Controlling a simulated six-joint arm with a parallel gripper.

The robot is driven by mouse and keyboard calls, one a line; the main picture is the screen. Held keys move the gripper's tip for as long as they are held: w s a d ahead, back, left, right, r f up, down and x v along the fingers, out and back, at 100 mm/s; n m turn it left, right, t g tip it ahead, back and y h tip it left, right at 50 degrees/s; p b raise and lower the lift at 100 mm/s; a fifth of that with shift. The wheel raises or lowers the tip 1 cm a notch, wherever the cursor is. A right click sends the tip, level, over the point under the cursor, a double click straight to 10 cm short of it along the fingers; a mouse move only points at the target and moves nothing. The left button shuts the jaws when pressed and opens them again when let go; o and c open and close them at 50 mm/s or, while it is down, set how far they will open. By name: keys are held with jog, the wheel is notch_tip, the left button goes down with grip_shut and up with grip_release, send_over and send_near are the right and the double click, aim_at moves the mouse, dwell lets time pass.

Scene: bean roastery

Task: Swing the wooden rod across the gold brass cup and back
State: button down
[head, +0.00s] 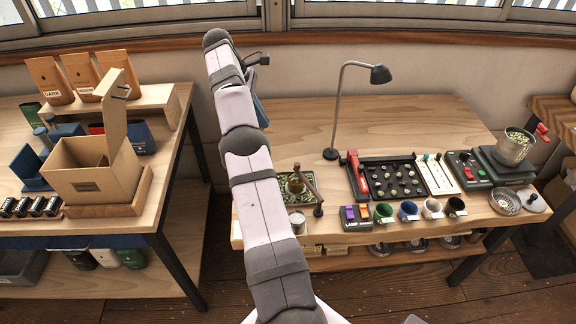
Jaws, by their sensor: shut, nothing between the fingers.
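The wooden rod (307,183) is a short brown bar on a dark post at the front left of the right-hand table. It slants up and left from the post, at the right side of the gold brass cup (295,186). The cup stands in a tray of green beans (286,196); my arm passes close to its left and hides part of the tray. I cannot tell whether rod and cup touch. My gripper (261,58) is at the far end of the raised arm, high near the window, well away from rod and cup. It is shut and empty; its fingertips are small and partly hidden.
A desk lamp (338,110) stands behind the rod. A bean sorting board (390,178) lies right of the rod. The table's back left is clear. A cardboard box (96,175) is on the left table.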

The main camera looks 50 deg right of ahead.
jog(key=s+a+r+n+g+h+b, duration=0.1)
jog(key=a+r+n+h+b, duration=0.2)
jog(key=a, duration=0.8)
jog(key=n+t+h+p, duration=0.2)
jog(key=n+h+p, duration=0.1)
jog(key=n, duration=0.3)
send_near(295, 168)
jog(key=a+f+x, duration=0.1)
jog(key=x, duration=0.4)
jog(key=shift+d+r, duration=0.2)
jog(key=shift+d, duration=0.55)
jog(key=shift+p, duration=0.35)
